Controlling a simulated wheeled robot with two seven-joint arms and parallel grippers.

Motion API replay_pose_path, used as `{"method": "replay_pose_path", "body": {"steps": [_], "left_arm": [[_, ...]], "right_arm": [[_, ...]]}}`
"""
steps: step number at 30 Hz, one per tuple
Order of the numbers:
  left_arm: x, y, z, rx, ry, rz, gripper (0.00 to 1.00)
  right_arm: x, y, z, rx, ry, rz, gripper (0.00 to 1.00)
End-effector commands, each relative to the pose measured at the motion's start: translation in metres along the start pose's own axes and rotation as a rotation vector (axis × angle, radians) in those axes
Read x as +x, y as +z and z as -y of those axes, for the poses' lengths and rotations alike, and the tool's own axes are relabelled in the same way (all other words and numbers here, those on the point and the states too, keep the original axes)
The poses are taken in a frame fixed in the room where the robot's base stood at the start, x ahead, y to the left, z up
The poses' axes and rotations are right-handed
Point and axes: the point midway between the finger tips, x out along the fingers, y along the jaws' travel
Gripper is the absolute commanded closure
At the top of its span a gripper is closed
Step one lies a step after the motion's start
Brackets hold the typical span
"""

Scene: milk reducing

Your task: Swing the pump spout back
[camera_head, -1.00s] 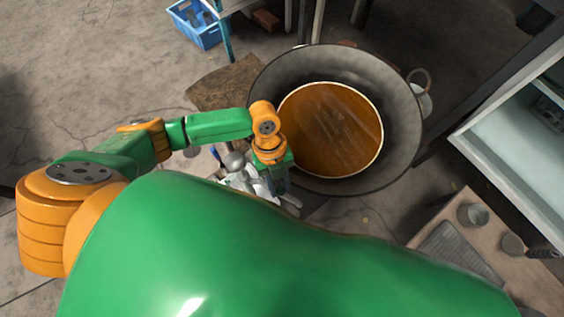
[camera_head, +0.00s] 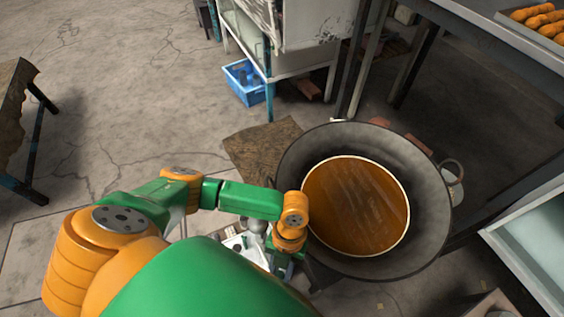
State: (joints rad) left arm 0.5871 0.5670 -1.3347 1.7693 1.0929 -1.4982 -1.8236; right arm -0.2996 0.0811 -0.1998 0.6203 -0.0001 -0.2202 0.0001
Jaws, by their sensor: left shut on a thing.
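The grey pump (camera_head: 256,224) is partly visible beside the left rim of the large dark pan (camera_head: 433,205). Its rounded grey top and a whitish body (camera_head: 238,243) show behind my arm. My left gripper (camera_head: 285,268) points down at the pan's lower left edge, beside the pump. It is shut on what appears to be the pump's spout, though its fingertips and the spout are mostly hidden by my own arm. Brown liquid (camera_head: 355,205) fills the middle of the pan. My right gripper is not in view.
A brown mat (camera_head: 262,146) lies left of the pan. A blue crate (camera_head: 246,84) stands by a shelf (camera_head: 290,64) behind it. A dark table with a tray of fried food (camera_head: 540,22) is at the upper right. A wooden table (camera_head: 14,95) stands far left, with clear floor between.

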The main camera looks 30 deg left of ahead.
Motion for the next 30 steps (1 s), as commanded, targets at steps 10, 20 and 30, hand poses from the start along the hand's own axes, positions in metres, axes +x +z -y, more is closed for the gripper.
{"method": "replay_pose_path", "body": {"steps": [10,20,30], "left_arm": [[0.003,-0.002,-0.002,0.001,0.006,-0.007,0.66],[0.002,-0.001,-0.001,0.0,0.003,-0.004,0.39],[-0.052,0.0,-0.001,0.001,0.002,0.0,0.39]], "right_arm": [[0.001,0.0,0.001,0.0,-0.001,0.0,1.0],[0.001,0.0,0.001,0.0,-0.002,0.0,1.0],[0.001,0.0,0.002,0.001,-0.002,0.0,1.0]]}}
